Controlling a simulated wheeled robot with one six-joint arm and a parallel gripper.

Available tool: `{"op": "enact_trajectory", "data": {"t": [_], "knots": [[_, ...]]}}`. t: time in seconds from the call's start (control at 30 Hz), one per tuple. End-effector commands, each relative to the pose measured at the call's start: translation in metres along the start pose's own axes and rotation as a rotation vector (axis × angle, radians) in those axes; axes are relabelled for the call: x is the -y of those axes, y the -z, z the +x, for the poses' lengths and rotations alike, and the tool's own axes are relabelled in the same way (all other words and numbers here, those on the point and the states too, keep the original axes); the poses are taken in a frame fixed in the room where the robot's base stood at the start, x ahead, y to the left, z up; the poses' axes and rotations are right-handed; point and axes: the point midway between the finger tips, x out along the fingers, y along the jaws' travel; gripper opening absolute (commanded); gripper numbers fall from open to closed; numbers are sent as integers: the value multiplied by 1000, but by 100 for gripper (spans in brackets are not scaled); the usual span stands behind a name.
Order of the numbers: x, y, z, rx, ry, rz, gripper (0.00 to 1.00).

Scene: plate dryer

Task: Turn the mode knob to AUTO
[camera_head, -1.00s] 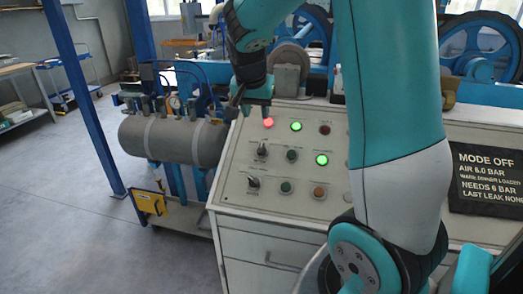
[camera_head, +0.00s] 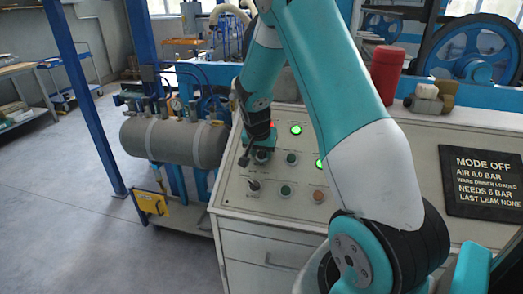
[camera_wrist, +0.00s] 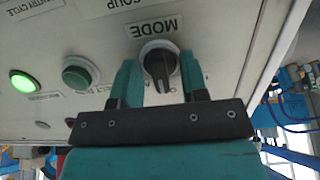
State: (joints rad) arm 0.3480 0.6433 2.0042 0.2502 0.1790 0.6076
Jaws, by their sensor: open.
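The mode knob (camera_wrist: 158,66) is black in a pale ring, under an upside-down MODE label in the wrist view. Its grip points down in that view, toward my gripper's palm. My gripper (camera_wrist: 160,80) is open, with one teal finger on each side of the knob. I cannot tell whether either finger touches it. In the head view my gripper (camera_head: 257,146) is at the upper left knob of the control panel (camera_head: 232,182) and partly hides it. The black status board (camera_head: 482,182) reads MODE OFF and AIR 6.0 BAR.
A second black knob (camera_head: 254,187) sits below on the panel. A green button (camera_wrist: 78,74) and a lit green lamp (camera_wrist: 25,82) are beside the mode knob. An air tank (camera_head: 175,142) stands left of the console. A red container (camera_head: 386,72) stands behind it.

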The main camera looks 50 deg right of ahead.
Motion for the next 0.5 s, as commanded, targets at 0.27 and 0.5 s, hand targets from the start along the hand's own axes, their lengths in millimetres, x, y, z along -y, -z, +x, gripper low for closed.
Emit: {"op": "enact_trajectory", "data": {"t": [0.27,0.5], "knots": [[0,0,0,0,0,0,20],[0,0,0,0,0,6,10]]}}
